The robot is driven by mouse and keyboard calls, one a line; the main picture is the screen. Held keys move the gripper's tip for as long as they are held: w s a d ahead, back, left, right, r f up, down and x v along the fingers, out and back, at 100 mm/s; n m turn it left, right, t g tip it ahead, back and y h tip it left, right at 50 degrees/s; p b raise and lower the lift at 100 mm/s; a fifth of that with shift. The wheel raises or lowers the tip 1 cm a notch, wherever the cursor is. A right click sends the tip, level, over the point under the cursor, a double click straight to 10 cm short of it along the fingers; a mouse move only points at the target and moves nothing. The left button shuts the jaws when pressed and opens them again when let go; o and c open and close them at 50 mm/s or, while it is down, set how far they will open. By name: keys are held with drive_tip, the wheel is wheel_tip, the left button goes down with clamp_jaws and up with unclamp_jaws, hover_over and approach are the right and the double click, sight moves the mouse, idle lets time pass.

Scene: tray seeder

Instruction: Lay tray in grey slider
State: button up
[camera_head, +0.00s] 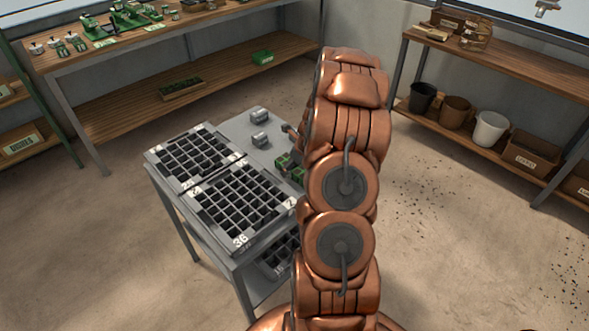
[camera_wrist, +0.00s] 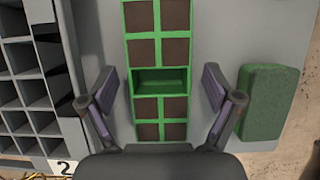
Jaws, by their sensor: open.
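A green tray (camera_wrist: 160,82) with brown-filled cells lies on the grey tabletop in the wrist view; one row in its middle shows bare green. It is partly hidden behind my arm in the head view (camera_head: 283,160). My gripper (camera_wrist: 158,86) is open above it, one finger at each long side, with gaps between fingers and tray. I cannot tell whether the fingers are down at tray height.
Two black-and-grey grids marked with numbers, one at the back (camera_head: 197,155) and one in front (camera_head: 243,200), fill the table's left side. A green block (camera_wrist: 268,102) lies right of the gripper. Wooden shelves (camera_head: 130,110) stand behind and at right.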

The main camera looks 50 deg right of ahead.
drive_tip(key=shift+f, duration=0.15)
drive_tip(key=c, duration=1.4)
drive_tip(key=shift+c, duration=0.4)
